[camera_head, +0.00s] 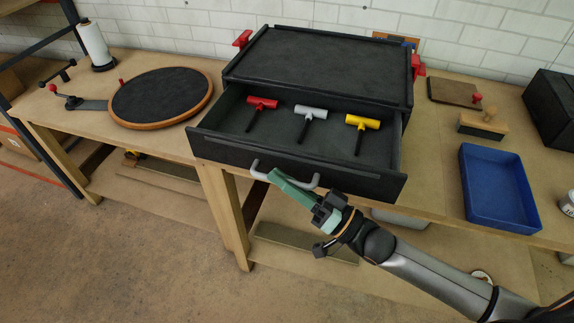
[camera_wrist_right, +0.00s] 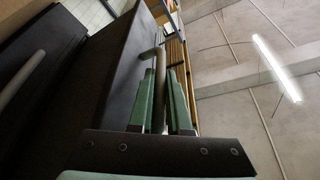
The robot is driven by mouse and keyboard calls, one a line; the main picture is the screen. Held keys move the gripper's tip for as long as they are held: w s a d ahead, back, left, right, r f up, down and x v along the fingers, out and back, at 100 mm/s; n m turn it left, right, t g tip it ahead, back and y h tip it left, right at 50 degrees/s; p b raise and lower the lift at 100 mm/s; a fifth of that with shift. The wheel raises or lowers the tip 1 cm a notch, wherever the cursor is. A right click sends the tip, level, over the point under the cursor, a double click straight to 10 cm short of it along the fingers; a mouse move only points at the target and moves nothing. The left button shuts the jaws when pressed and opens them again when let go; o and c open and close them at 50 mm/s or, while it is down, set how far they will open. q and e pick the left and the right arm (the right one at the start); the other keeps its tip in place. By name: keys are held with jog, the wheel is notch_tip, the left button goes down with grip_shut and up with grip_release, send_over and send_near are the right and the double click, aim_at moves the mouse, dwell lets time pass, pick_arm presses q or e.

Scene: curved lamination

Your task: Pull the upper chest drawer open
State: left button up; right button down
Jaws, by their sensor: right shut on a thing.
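The dark chest (camera_head: 320,65) stands on the workbench. Its upper drawer (camera_head: 215,147) is pulled well out past the bench's front edge. Three T-shaped tools lie in it: red (camera_head: 262,103), grey (camera_head: 311,111) and yellow (camera_head: 362,122). The drawer's grey curved handle (camera_head: 257,170) is on its front. My right gripper (camera_head: 274,176) is at the handle, its green fingers shut on it. In the right wrist view the handle (camera_wrist_right: 158,75) runs between the two fingers. My left gripper is not in view.
A blue tray (camera_head: 500,190) sits on the bench at right, near a wooden-handled tool (camera_head: 484,122) and a dark box (camera_head: 552,105). A round dark board (camera_head: 160,97) and a white roll (camera_head: 95,45) are at left. Floor in front of the left bench is clear.

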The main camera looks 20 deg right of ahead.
jog(key=shift+s+a, duration=0.3)
jog(key=shift+s, duration=0.2)
jog(key=c, duration=1.2)
grip_release()
jog(key=shift+o, duration=0.2)
jog(key=b+v, duration=0.1)
jog(key=v, duration=1.1)
jog(key=shift+s+d, duration=0.15)
jog(key=shift+s, duration=0.05)
jog(key=shift+f, duration=0.1)
